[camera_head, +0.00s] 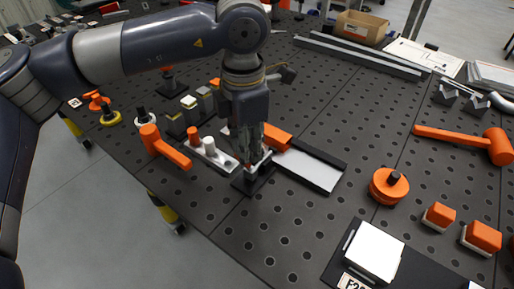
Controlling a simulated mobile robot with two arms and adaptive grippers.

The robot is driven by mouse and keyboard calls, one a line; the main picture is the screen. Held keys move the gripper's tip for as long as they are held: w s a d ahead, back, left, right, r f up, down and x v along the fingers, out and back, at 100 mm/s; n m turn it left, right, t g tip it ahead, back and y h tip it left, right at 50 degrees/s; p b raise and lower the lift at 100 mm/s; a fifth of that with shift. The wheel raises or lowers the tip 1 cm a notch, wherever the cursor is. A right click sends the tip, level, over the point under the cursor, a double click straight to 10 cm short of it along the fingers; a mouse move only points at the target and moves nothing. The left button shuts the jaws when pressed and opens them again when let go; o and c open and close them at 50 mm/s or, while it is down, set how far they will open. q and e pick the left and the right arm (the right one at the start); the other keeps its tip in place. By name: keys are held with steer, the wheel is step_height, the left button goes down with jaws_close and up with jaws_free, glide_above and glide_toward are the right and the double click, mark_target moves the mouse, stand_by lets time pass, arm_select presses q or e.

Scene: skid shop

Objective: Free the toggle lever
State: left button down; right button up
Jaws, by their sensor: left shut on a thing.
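My left gripper (250,158) points straight down over the table, its arm coming in from the left. Its fingers are shut at a small clamp on a black base plate (250,186); what they hold looks like the toggle lever, mostly hidden by the fingers. An orange piece (279,137) lies right beside the fingers, by a black-edged tray with a pale floor (305,168); I cannot tell whether it belongs to the clamp. My right gripper is not in view.
An orange-headed mallet (165,147) and a plate with orange and white pegs (210,150) stand close left. At right are a round orange knob (388,186), orange blocks (438,216) and a large orange mallet (466,140). The perforated table (270,225) is clear in front.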

arm_select(q)
steer(key=shift+w+r+p, duration=0.15)
steer(key=shift+r+p, duration=0.15)
steer(key=shift+r, duration=0.05)
step_height(320, 180, up, 6)
steer(key=p, duration=0.2)
steer(key=shift+p, duration=0.4)
